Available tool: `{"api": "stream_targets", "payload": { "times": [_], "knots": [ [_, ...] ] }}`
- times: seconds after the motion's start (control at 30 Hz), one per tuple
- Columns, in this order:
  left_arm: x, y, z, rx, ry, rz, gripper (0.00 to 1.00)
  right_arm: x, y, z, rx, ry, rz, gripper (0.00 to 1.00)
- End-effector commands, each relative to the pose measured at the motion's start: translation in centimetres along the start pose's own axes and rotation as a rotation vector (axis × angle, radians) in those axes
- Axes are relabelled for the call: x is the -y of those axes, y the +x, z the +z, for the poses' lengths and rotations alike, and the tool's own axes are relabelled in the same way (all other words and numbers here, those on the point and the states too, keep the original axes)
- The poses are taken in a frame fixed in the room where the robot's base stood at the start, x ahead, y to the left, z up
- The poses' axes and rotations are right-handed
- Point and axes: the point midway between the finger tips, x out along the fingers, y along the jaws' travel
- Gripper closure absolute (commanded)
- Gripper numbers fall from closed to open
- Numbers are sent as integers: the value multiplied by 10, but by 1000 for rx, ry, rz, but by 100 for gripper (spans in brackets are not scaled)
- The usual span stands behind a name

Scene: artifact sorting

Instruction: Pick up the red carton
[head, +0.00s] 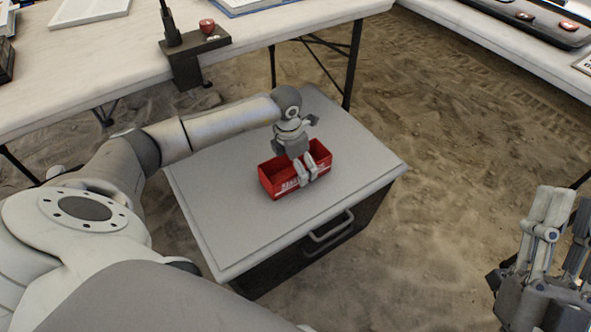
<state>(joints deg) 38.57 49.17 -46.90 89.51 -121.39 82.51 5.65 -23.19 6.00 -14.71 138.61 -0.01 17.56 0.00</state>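The red carton (267,179) is an open-topped box with white markings on its front side. It stands upright on the grey top of a low cabinet (225,215). My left gripper (306,175) points down over the carton, with two fingers overlapping its front wall. Any opposing finger is hidden, so I cannot tell whether the gripper grips the wall. My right gripper (563,225) is at the lower right, away from the cabinet, with its fingers pointing up, spread apart and empty.
A white table (100,75) stands behind the cabinet, bearing a dark device with a red button (207,26). Another table (480,32) is at the upper right. The cabinet has a front handle (330,230). Its top around the carton is clear, with sandy floor to the right.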

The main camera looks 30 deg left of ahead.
Motion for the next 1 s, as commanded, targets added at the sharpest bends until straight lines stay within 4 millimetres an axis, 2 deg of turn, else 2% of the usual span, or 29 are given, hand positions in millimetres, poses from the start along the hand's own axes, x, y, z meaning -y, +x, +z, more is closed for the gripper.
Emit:
{"api": "stream_targets", "payload": {
  "times": [0.17, 0.53, 1.0],
  "knots": [
    [0, 0, 0, 0, 0, 0, 4, 0, 0, 0, 0, 0, 0, 65],
    [0, 0, 0, 0, 0, 0, 50, 0, 0, 0, 1, 0, 0, 65],
    [0, -8, 1, 1, 0, 0, 51, -1, 2, 6, 37, -1, 1, 65]
  ]
}}
